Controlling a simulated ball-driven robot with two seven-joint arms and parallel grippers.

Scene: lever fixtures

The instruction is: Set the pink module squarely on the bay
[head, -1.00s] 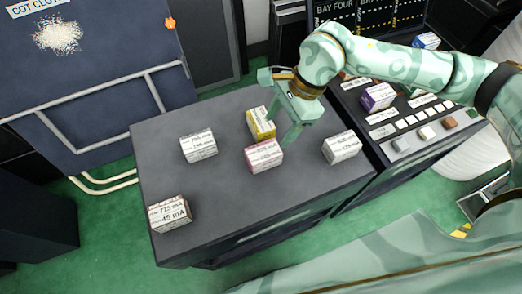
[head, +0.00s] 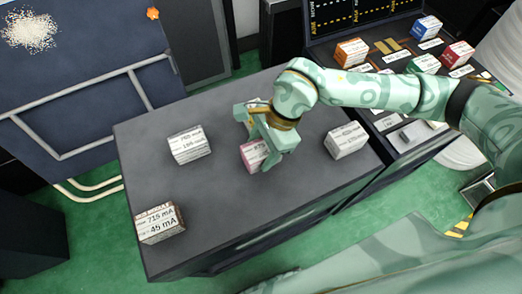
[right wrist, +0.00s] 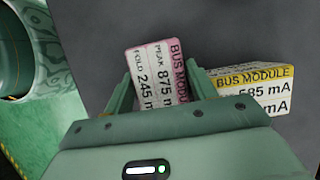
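The pink module (head: 252,155) stands on the grey table, partly hidden by my right gripper (head: 262,143) in the head view. In the right wrist view the pink module (right wrist: 157,72) sits between the two fingers of my right gripper (right wrist: 160,80), one on each side and very close to it. The fingers look open around it; firm contact does not show. A console at the right has a slot with yellow strips (head: 388,46) between modules; I cannot tell whether this is the bay. My left gripper is not in view.
A yellow module (right wrist: 250,85) stands close beside the pink one. White modules stand on the table left (head: 189,146) and right (head: 347,141), and a brown-topped one (head: 160,222) at the front left. Orange (head: 351,52), blue (head: 426,27) and red (head: 458,53) modules stand on the console.

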